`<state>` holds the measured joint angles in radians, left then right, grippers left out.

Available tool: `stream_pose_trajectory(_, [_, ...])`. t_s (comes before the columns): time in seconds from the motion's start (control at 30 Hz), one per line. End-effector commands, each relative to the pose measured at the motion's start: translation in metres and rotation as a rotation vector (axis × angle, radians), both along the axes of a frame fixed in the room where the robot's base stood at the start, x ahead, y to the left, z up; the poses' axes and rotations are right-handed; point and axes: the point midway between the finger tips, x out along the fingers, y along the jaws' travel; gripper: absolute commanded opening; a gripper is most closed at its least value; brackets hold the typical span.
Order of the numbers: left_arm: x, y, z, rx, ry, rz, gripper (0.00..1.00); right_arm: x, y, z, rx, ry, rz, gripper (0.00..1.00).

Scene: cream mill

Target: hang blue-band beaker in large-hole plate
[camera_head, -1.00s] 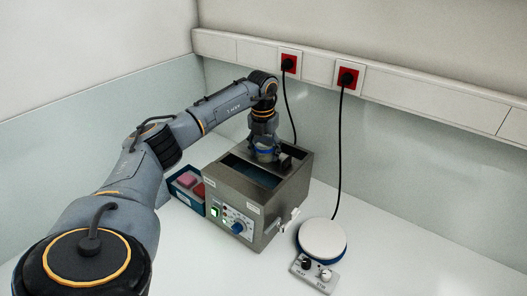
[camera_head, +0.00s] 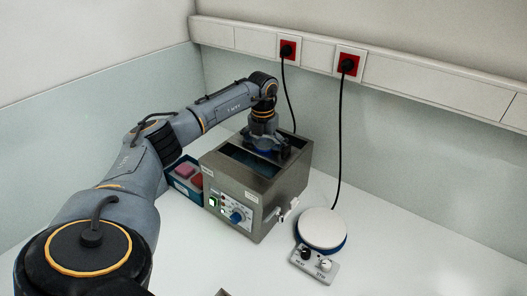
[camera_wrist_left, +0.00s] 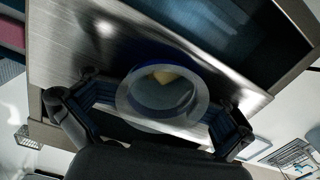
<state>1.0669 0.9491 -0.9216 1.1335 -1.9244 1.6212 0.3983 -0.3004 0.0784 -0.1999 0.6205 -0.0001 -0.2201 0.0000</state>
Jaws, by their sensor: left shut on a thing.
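My left gripper (camera_head: 266,150) points down over the back part of the steel water bath (camera_head: 232,192). It is shut on the blue-band beaker, a clear round glass (camera_wrist_left: 163,103) seen from above between the two fingers in the left wrist view. A bit of blue shows beneath the gripper in the head view. A brushed steel plate (camera_wrist_left: 85,45) lies around and under the beaker in the left wrist view. Its hole is hidden, so I cannot tell how deep the beaker sits in it. My right gripper is not in view.
The bath's front opening (camera_head: 245,162) shows bluish water. A blue tray (camera_head: 180,181) with pink and red pieces stands left of the bath. A round white hot plate (camera_head: 321,227) with a knob box stands at the right. Black cables hang from red wall sockets.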

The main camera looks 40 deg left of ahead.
Motion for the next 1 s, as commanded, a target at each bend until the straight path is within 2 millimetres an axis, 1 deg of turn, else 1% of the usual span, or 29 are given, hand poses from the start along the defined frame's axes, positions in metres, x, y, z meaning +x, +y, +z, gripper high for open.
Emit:
stream_pose_trajectory(0.03, [-0.0096,-0.0047,-0.0252,-0.002,0.046,-0.006,0.29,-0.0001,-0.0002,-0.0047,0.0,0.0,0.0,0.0])
stream_pose_trajectory(0.47, [-0.0098,-0.0044,-0.0272,-0.003,0.046,-0.004,0.29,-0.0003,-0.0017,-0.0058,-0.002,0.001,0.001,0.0])
stream_pose_trajectory(0.5, [-0.0098,-0.0044,-0.0273,-0.003,0.046,-0.004,0.97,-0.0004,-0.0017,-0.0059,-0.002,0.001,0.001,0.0])
stream_pose_trajectory(0.53, [-0.0098,-0.0044,-0.0273,-0.003,0.046,-0.004,1.0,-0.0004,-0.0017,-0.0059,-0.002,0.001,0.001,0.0])
stream_pose_trajectory(0.6, [-0.0098,-0.0044,-0.0273,-0.003,0.046,-0.004,1.0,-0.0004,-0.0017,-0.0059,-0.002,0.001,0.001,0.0])
stream_pose_trajectory(0.63, [-0.0099,-0.0044,-0.0276,-0.002,0.047,-0.004,0.94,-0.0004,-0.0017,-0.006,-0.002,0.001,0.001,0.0])
stream_pose_trajectory(0.67, [-0.0099,-0.0044,-0.0276,-0.002,0.047,-0.004,1.0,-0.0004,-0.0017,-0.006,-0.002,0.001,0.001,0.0])
stream_pose_trajectory(1.0, [-0.0102,-0.0034,-0.0274,-0.002,0.047,-0.005,1.0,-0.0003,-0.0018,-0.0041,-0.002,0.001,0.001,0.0])
